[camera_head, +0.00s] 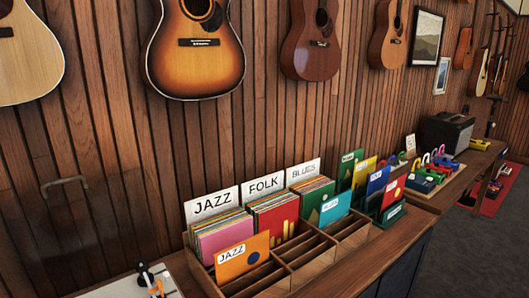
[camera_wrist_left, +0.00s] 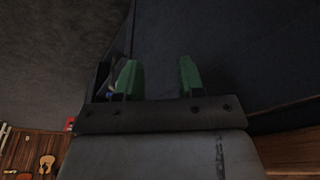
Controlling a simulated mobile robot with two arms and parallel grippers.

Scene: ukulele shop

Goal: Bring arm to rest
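My left gripper (camera_wrist_left: 158,76) shows in the left wrist view. Its two green fingertips are well apart, with nothing held between them. Behind the gap is a dark blue surface. A dark shape sits beside or behind the left-hand finger, too dim to make out. I cannot make out either gripper in the head view.
A wooden counter (camera_head: 392,240) runs along the slatted wall. It bears a wooden record bin (camera_head: 300,262) with JAZZ, FOLK and BLUES dividers, and a white mat (camera_head: 128,288) with small items at the lower left. Guitars, including a sunburst one (camera_head: 196,60), hang above.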

